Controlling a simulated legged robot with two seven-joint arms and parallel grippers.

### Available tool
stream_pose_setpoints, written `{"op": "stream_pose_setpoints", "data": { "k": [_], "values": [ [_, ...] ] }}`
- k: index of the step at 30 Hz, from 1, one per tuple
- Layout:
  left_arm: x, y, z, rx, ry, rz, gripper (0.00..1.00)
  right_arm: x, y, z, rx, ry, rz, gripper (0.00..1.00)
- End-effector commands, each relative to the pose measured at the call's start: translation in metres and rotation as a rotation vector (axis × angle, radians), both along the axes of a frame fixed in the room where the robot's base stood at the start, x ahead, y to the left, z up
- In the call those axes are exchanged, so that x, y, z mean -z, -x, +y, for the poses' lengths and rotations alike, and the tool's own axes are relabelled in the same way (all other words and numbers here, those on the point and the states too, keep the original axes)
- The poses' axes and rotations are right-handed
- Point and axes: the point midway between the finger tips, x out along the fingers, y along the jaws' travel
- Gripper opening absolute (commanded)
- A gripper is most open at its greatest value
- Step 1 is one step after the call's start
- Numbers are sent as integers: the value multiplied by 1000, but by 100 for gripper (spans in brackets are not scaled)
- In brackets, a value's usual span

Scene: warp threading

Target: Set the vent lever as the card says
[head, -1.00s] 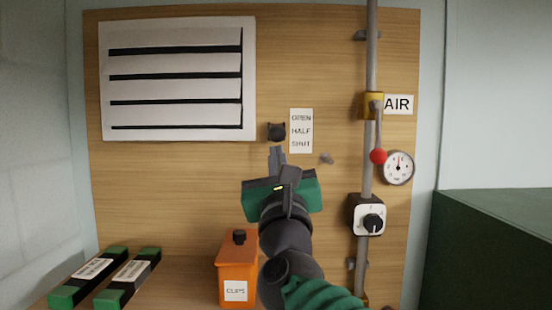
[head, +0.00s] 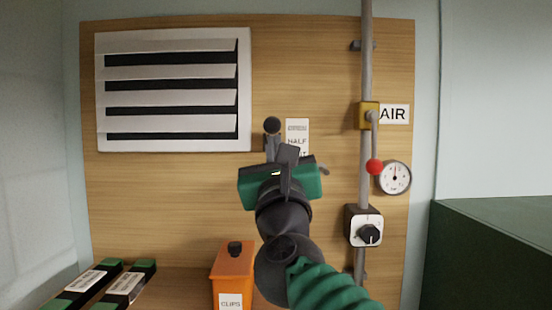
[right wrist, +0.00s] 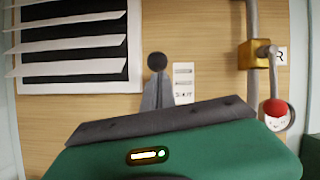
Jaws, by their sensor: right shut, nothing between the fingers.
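A white card (head: 297,128) on the wooden board carries stacked words; HALF is readable, the top line is small and blurred, and the lowest is partly covered by my right gripper. A dark round knob (head: 272,125), apparently the vent lever's end, stands just left of the card; its shaft is mostly hidden. The white vent (head: 245,90) has slats tilted with wide black gaps. My right gripper (head: 272,144) is shut and empty, its fingertips just below the knob; contact is unclear. In the right wrist view the knob (right wrist: 157,61) sits right above the fingertips (right wrist: 157,85).
At right, a pipe (head: 366,75) carries a yellow valve with a red-tipped handle (head: 375,167), an AIR label (head: 394,114), a gauge (head: 394,177) and a black dial (head: 369,234). An orange CLIPS box (head: 232,270) and green-black blocks (head: 85,282) are below.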

Motion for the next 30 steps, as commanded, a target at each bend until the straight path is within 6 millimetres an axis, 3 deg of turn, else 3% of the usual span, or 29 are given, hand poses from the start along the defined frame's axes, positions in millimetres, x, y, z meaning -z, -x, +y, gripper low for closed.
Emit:
{"op": "stream_pose_setpoints", "data": {
  "k": [15, 30],
  "values": [
    [-11, 0, 0, 0, 0, 0, 36, -27, -3, -2, 3, -2, -3, 0],
    [-9, 0, 0, 0, 0, 0, 36, -25, -4, -2, 5, 0, -3, 0]
  ]
}}
